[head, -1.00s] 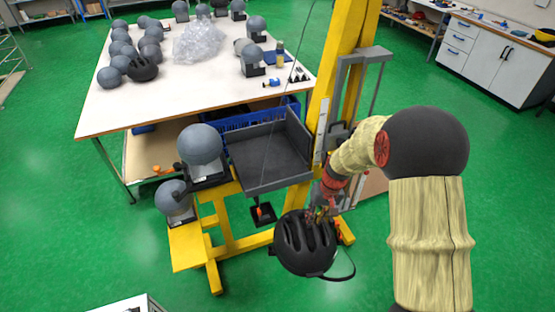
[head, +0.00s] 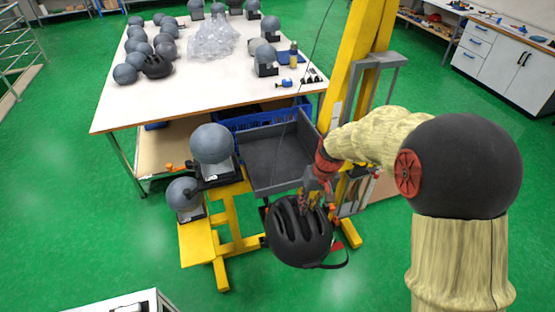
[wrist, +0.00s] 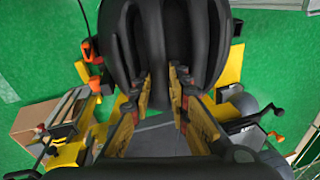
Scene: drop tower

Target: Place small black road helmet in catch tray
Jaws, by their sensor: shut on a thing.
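The small black road helmet (head: 298,232) hangs from my gripper (head: 313,200) in the head view, in front of the yellow drop tower. It also fills the upper middle of the wrist view (wrist: 128,45), with the fingers of my gripper (wrist: 162,90) closed on its vented shell. A strap loops out at its lower right in the head view. The grey catch tray (head: 268,183) is open-topped and looks empty where it shows. The helmet is in front of and below the tray in the picture, apart from its floor. My wrist covers the tray's right front corner.
A grey ball headform (head: 211,144) stands on a mount at the tray's left, with another headform (head: 184,194) lower down. The yellow tower post (head: 360,60) rises at the tray's right. A blue crate (head: 262,115) sits behind. The white table (head: 190,95) holds several headforms and another black helmet.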

